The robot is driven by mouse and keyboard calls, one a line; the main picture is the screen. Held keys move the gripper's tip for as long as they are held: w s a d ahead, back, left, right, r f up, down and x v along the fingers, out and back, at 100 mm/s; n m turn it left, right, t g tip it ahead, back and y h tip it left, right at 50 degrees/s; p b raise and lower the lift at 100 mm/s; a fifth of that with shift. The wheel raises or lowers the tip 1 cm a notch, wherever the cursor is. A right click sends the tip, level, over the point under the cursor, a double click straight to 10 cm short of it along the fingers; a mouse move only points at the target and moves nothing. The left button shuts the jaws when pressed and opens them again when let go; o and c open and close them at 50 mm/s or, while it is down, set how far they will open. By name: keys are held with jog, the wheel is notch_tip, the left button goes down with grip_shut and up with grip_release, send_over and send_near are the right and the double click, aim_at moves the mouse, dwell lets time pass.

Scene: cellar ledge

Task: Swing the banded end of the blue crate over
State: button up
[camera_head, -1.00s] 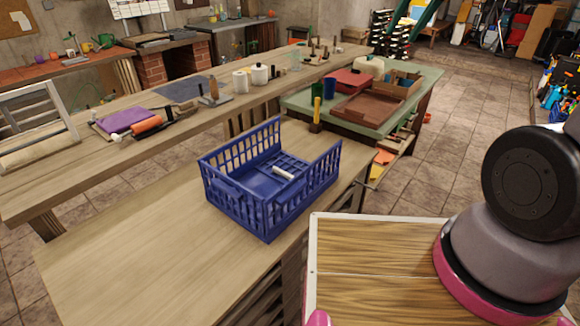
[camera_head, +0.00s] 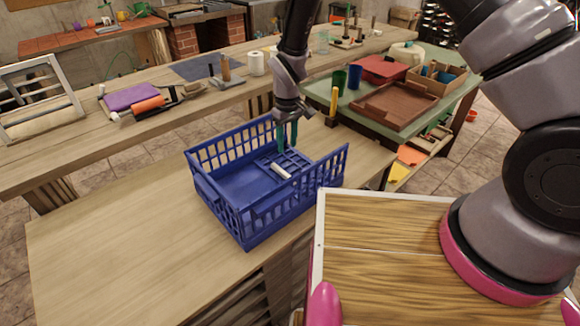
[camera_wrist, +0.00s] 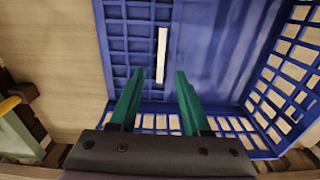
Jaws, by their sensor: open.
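The blue crate (camera_head: 222,222) sits upright on the wooden bench, with slatted walls on several sides. At its far right end a gridded blue panel (camera_head: 297,160) lies folded down inside, over the crate floor. A short white band (camera_head: 281,171) runs along this panel; it also shows in the wrist view (camera_wrist: 161,57). My gripper (camera_head: 287,147) points down at the crate's far side, near the panel. Its two green fingers are apart with nothing between them. In the wrist view the fingers (camera_wrist: 159,82) overlap the near slatted wall, with the white band beyond; their exact height is unclear.
The bench top (camera_head: 110,250) is clear left of the crate. A green table (camera_head: 350,118) behind to the right holds a brown tray (camera_head: 395,105), cups and a yellow-handled tool (camera_head: 333,102). A longer bench (camera_head: 60,150) behind carries cloths and jars.

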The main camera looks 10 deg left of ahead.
aim_at(286, 174)
notch_tip(286, 174, down, 12)
jog(key=shift+s+a+f, duration=0.1)
jog(key=shift+a, duration=0.05)
dwell(0.4)
grip_shut()
dwell(1.4)
